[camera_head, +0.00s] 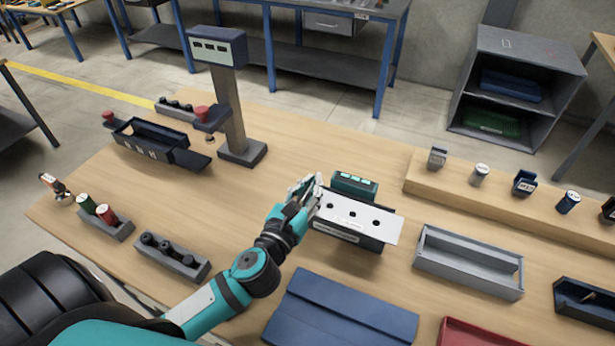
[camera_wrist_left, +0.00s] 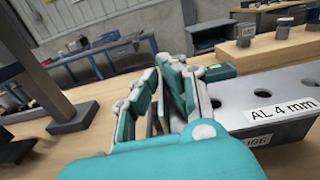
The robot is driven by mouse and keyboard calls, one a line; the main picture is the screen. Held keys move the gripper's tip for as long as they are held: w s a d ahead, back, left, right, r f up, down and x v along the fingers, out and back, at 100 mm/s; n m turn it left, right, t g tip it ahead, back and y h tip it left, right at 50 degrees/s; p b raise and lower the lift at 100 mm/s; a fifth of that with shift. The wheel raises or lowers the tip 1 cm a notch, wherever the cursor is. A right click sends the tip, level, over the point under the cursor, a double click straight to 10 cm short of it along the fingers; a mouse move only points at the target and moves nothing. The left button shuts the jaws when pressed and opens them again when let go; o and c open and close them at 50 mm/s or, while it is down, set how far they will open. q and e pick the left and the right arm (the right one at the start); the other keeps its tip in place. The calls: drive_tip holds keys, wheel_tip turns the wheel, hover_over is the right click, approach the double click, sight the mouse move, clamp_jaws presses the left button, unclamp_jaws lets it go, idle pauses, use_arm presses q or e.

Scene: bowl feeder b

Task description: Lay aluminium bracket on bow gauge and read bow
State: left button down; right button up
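The aluminium bracket (camera_head: 368,213) is a pale flat strip with several dark holes. It lies along the top of the dark bow gauge (camera_head: 345,236), which has a small teal display (camera_head: 354,184) behind it. In the left wrist view the bracket (camera_wrist_left: 235,112) reads "AL 4 mm", and part of the gauge label shows below it. My left gripper (camera_head: 305,187) is at the bracket's left end; it also shows in the left wrist view (camera_wrist_left: 164,72). Its fingers stand close together, the right one overlapping the bracket's end. Whether they grip it is hidden. My right gripper is out of view.
A post with a display (camera_head: 217,46) stands at the back left, near a dark tray (camera_head: 155,146). A grey open tray (camera_head: 468,262) is right of the gauge. A blue folded mat (camera_head: 340,315) lies in front. Several small items stand on a raised shelf (camera_head: 500,205).

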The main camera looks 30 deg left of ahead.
use_arm(q)
drive_tip(key=w+a+f, duration=0.1)
drive_tip(key=w+f, duration=0.1)
drive_tip(key=w+a+f, duration=0.1)
drive_tip(key=w+a, duration=0.1)
drive_tip(key=shift+a+f+b, duration=0.2)
drive_tip(key=shift+f+b, duration=0.2)
drive_tip(key=shift+f, duration=0.1)
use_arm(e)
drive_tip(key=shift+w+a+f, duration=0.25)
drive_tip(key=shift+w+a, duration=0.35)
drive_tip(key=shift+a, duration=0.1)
use_arm(q)
drive_tip(key=shift+d+f+b, duration=0.1)
drive_tip(key=shift+f+b, duration=0.35)
drive_tip(key=shift+f, duration=0.2)
drive_tip(key=c, duration=1.5)
unclamp_jaws()
drive_tip(key=shift+s, duration=0.1)
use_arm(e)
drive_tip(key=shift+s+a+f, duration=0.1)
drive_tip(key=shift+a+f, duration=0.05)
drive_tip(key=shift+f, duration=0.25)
use_arm(q)
drive_tip(key=shift+r, duration=0.2)
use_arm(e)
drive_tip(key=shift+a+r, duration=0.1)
